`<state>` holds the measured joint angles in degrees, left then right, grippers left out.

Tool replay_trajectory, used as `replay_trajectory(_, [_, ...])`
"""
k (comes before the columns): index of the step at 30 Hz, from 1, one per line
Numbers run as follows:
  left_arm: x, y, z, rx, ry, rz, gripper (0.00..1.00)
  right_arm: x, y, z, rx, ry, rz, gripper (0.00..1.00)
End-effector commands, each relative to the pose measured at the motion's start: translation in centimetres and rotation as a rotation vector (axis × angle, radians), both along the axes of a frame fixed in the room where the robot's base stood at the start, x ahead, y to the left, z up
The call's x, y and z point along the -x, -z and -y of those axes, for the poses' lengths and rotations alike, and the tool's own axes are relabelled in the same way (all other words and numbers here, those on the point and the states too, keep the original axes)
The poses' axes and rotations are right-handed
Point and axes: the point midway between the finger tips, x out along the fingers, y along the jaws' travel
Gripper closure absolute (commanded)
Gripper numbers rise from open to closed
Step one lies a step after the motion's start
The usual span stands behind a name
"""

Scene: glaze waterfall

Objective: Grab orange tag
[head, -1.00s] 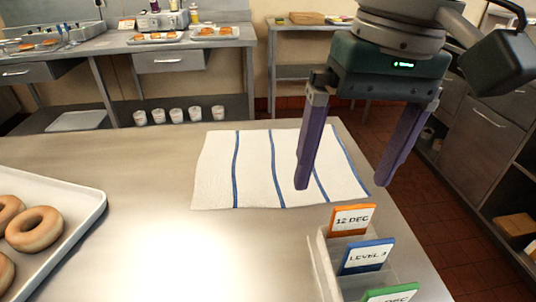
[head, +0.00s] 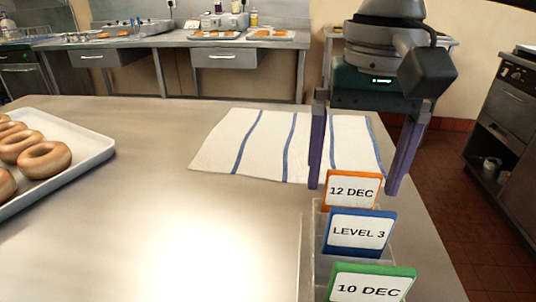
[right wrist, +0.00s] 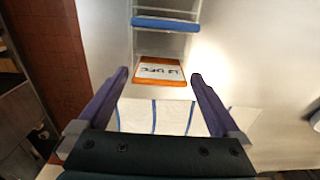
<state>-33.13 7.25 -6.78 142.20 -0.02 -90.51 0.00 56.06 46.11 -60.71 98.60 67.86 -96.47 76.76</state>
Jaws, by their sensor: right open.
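The orange tag (head: 351,189), with a white label reading "12 DEC", stands upright in the rear slot of a clear holder (head: 307,255). It also shows in the right wrist view (right wrist: 158,71), ahead of the fingertips and between their lines. My right gripper (head: 353,190) is open and empty, its purple fingers on either side of the orange tag in the head view. In the right wrist view the gripper (right wrist: 160,76) has its fingers apart, and contact with the tag does not show. My left gripper is not in view.
A blue tag (head: 358,232) and a green tag (head: 370,283) stand in front in the same holder. A striped white cloth (head: 262,145) lies behind it. A tray (head: 95,150) of doughnuts sits at left. The table's middle is clear.

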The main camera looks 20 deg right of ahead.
Motion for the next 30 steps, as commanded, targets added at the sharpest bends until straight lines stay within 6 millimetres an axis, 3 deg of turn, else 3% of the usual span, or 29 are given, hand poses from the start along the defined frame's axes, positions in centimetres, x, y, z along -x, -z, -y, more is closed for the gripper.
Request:
replay_trajectory(4, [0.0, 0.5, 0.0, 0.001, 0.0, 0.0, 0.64, 0.1, 2.2, 0.0, 0.001, 0.0, -0.002, 0.0])
replay_trajectory(13, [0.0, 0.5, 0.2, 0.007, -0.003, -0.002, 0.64, 0.1, 2.5, -0.1, 0.001, -0.001, 0.001, 0.01])
replay_trajectory(30, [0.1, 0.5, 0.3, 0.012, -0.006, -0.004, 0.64, 0.1, 2.5, -0.1, 0.001, -0.001, 0.001, 0.65])
